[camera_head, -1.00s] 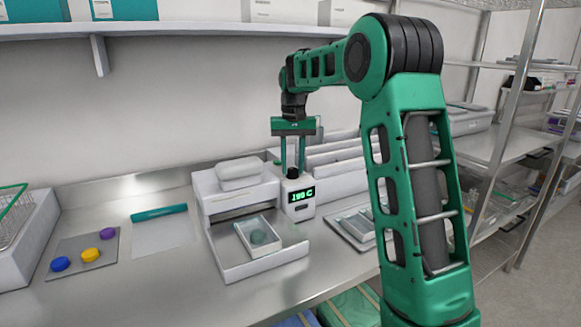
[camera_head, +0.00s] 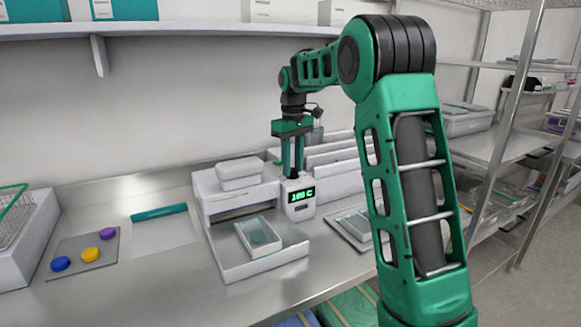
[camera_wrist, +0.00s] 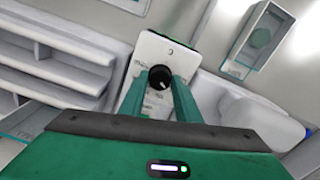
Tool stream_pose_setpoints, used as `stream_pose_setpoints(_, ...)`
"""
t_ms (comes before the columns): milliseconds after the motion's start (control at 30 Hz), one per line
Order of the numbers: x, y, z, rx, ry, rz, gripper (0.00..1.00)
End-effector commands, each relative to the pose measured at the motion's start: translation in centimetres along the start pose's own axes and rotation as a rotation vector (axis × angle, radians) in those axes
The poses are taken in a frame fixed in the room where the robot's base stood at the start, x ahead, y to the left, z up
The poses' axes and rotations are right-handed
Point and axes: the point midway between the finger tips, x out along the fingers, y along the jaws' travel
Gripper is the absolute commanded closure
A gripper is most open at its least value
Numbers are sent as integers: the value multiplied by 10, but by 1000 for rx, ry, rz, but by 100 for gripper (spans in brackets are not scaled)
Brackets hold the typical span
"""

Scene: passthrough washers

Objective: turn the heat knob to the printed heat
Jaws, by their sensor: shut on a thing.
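The heat knob (camera_wrist: 160,77) is a small black round knob with a pale mark, on top of a white control unit (camera_wrist: 147,47). My gripper (camera_wrist: 158,84) points down at it, with its two green fingers closed on the knob's sides. In the head view my gripper (camera_head: 292,174) stands upright over the unit and hides most of the knob. The unit's front display (camera_head: 301,196) shows green digits that look like 189 C, though the last digit is hard to read. Small print beside the knob is too blurred to read.
The unit adjoins a white machine (camera_head: 265,265) holding a clear-lidded tray (camera_head: 258,237). White upright racks (camera_head: 335,150) stand close behind and right of my gripper. A grey mat (camera_head: 72,262) with coloured caps lies left. A shelf (camera_head: 200,30) runs above.

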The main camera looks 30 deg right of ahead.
Motion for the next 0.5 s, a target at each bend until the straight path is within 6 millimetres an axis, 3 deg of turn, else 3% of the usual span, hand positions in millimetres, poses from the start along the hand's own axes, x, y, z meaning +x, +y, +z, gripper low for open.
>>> stream_pose_setpoints(467,2,0,-2,-16,2,0,93)
stream_pose_setpoints(500,2,0,-2,-16,2,0,68)
